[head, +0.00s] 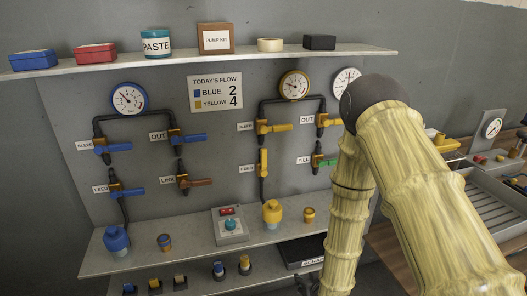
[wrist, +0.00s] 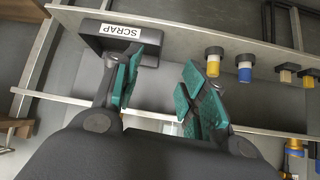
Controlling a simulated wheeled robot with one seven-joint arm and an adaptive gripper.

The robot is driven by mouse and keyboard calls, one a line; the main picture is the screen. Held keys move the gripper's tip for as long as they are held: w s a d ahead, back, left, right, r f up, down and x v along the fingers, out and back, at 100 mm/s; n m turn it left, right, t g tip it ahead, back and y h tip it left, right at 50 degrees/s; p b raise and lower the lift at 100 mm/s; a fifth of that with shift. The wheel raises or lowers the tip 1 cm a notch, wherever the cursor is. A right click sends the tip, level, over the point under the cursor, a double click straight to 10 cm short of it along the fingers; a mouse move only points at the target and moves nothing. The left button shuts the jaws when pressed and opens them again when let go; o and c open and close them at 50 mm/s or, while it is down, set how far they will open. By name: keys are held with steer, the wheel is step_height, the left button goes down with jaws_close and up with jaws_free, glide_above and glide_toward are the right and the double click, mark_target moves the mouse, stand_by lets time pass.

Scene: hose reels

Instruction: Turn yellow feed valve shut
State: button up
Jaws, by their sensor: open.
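The yellow feed valve (head: 262,163) is on the grey panel in the head view, right of its FEED label (head: 246,169). Its yellow handle stands upright, in line with the dark pipe. The yellow bleed valve (head: 272,126) above it has its handle pointing sideways. My gripper (wrist: 155,90) shows in the wrist view with teal pads spread apart and nothing between them. Its fingers are over the lower shelf area, near the black SCRAP bin (wrist: 120,40). The yellow feed valve is not recognisable in the wrist view. The gripper cannot be made out in the head view.
A yellow bottle (head: 272,212), a blue bottle (head: 116,239) and a button box (head: 230,226) stand on the shelf below the valves. A green-handled fill valve (head: 318,160) is right of the feed valve. My arm covers the panel's right side.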

steer(key=w+a+r+t+y+p, duration=0.1)
steer(key=w+a+r+t, duration=0.15)
steer(key=w+r, duration=0.5)
steer(key=w+a+r+t, duration=0.2)
steer(key=w+a+r, duration=0.2)
steer(key=w+r, duration=0.4)
steer(key=n+t+y+p, duration=0.1)
steer(key=n+t+y, duration=0.1)
steer(key=t, duration=0.2)
glide_toward(265, 155)
steer(key=p+x, duration=0.3)
steer(key=x, duration=0.8)
jaws_close()
